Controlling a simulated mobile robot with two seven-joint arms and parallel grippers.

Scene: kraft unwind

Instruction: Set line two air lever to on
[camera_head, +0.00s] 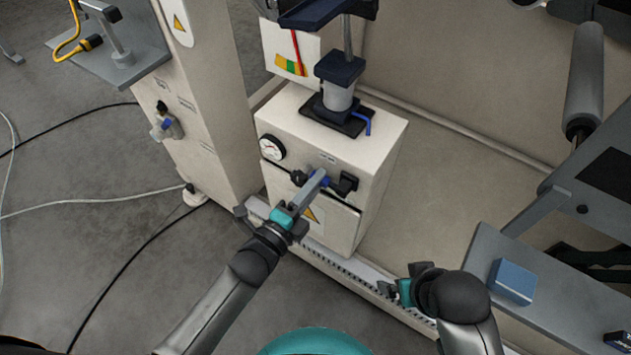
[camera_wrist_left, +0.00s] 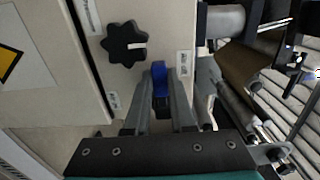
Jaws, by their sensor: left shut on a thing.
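A blue lever (camera_head: 325,181) sits on the front of a cream cabinet (camera_head: 376,165), below a small label too blurred to read. My left gripper (camera_head: 318,181) reaches it from the front, and its fingers are shut on the lever. The left wrist view shows the blue lever (camera_wrist_left: 159,80) between the two grey fingers (camera_wrist_left: 160,92), with a dark part below it. The fingers hide part of the lever and its mount. My right gripper (camera_head: 393,289) is at lower right, away from the cabinet; its finger opening is unclear.
A black star knob (camera_wrist_left: 126,45) is close beside the left fingers. A gauge (camera_head: 272,147) and a black fitting (camera_head: 345,184) flank the lever on the cabinet. A blue block (camera_head: 512,281) lies on a grey shelf at right. Cables cross the floor at left.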

